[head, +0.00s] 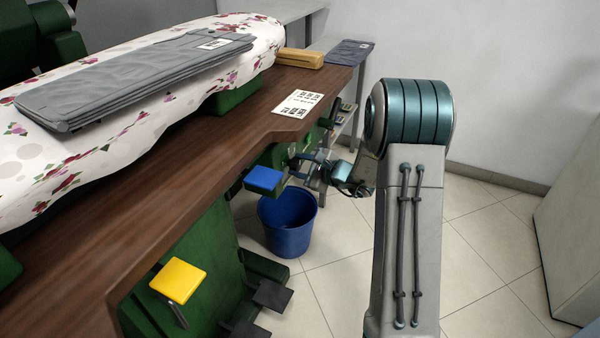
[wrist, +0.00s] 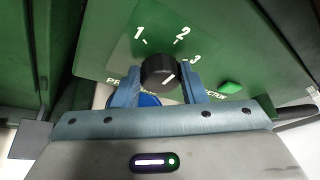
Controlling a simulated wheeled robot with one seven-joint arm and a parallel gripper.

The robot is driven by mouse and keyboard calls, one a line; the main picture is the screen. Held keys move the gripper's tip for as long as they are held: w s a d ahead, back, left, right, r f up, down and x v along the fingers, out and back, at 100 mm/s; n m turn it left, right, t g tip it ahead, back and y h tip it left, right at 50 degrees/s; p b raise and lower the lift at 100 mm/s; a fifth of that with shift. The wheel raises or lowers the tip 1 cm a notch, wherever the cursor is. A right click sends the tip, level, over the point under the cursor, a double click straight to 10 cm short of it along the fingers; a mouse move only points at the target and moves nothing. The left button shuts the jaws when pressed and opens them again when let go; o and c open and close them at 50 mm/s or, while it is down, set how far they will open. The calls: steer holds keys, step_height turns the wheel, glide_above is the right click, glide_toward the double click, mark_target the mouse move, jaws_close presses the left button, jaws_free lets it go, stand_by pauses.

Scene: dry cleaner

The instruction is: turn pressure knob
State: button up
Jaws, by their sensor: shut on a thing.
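The pressure knob (wrist: 159,72) is black and round with a white pointer line, on a green panel (wrist: 105,52) marked 1, 2 and 3, in the wrist view. Its pointer line slants toward the upper right, in the direction of the 3. My gripper (wrist: 160,82) has one blue finger on each side of the knob and is shut on it. In the head view my gripper (head: 318,170) reaches the green machine under the table edge. The knob is not visible there.
A green button (wrist: 230,87) is right of the knob. The wooden table (head: 190,150) has a yellow pedal-like pad (head: 178,280) and a blue pad (head: 263,179) at its edge. A blue bucket (head: 287,225) stands on the floor below. Folded grey trousers (head: 130,80) lie on the floral board (head: 60,170).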

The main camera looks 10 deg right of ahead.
stand_by(0.3)
steer(key=o, duration=1)
steer(key=p+v, duration=0.2)
steer(key=v, duration=1.1)
steer(key=shift+s+d+r+p, duration=0.15)
steer(key=shift+s+p, duration=0.15)
steer(key=shift+s, duration=0.05)
steer(key=shift+r, duration=0.1)
